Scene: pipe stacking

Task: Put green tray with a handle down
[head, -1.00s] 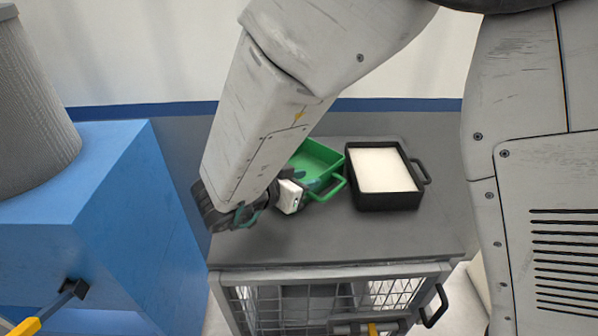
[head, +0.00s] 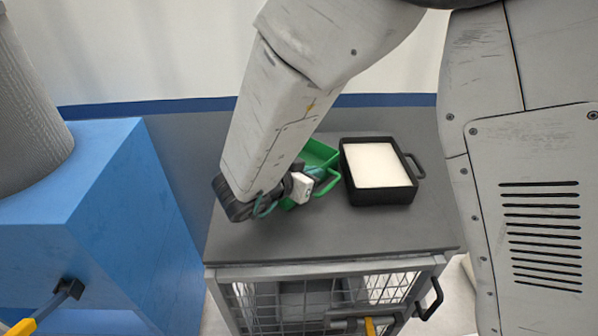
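The green tray (head: 318,154) with a handle is on or just above the grey cart top, left of the black tray. My arm hides much of its left part, and I cannot tell whether it touches the surface. Its green handle (head: 328,185) points toward the lower right. My gripper (head: 312,182) is at the tray's near side, beside the handle. The fingers are small and partly hidden, so I cannot tell whether they hold the handle.
A black tray (head: 408,193) with white contents stands close to the right of the green tray. The grey cart top (head: 340,233) is clear in front. A blue block (head: 130,215) stands left of the cart. A wall is behind.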

